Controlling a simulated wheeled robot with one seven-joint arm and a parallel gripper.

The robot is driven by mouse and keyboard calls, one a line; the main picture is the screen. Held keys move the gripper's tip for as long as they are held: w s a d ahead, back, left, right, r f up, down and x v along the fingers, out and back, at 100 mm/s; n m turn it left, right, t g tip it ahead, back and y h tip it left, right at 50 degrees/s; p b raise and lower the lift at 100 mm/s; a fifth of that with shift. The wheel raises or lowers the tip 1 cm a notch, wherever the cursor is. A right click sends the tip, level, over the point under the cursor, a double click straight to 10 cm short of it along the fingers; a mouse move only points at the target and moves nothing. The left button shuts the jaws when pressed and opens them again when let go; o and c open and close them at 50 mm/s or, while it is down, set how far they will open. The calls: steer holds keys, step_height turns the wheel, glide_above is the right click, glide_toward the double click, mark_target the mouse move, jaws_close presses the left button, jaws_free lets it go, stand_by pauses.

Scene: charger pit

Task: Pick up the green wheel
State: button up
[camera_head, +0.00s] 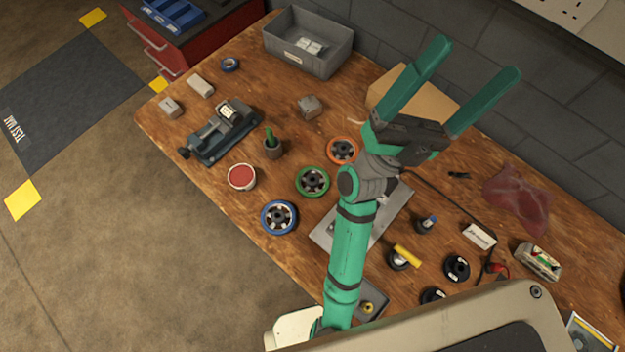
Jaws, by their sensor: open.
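The green wheel (313,182) lies flat on the wooden workbench (205,105), with a dark spoked hub inside a green rim. It is left of my teal arm and fully visible. My gripper (478,57) is raised above the back of the bench, up and to the right of the wheel. Its two long green fingers are spread wide with nothing between them. The gripper is well apart from the wheel.
An orange wheel (343,150) and a blue wheel (279,217) lie close to the green one. A grey bin (308,45) stands at the back.

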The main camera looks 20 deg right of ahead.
steer(key=s+d+m+g+y, duration=0.3)
steer(key=m+g, duration=0.4)
steer(key=g, duration=0.1)
steer(key=s+d+m+g+y, duration=0.3)
steer(key=d+m+g, duration=0.1)
steer(key=m+g, duration=0.4)
steer(key=s+d+f+m+g+y, duration=0.1)
steer(key=s+d+f+m+y, duration=0.25)
steer(key=y, duration=0.25)
steer(key=n+t+y, duration=0.2)
steer(key=t+y, duration=1)
steer(key=y, duration=0.7)
glide_above(312, 178)
steer(key=s, duration=0.2)
step_height(312, 178, down, 36)
steer(key=r, duration=0.1)
steer(key=shift+w+f, duration=0.15)
steer(key=shift+f, duration=1.65)
steer(key=shift+w+f, duration=0.15)
steer(key=shift+f, duration=1.65)
steer(key=shift+w+f, duration=0.15)
steer(key=shift+f, duration=1.65)
steer(key=c, duration=1.3)
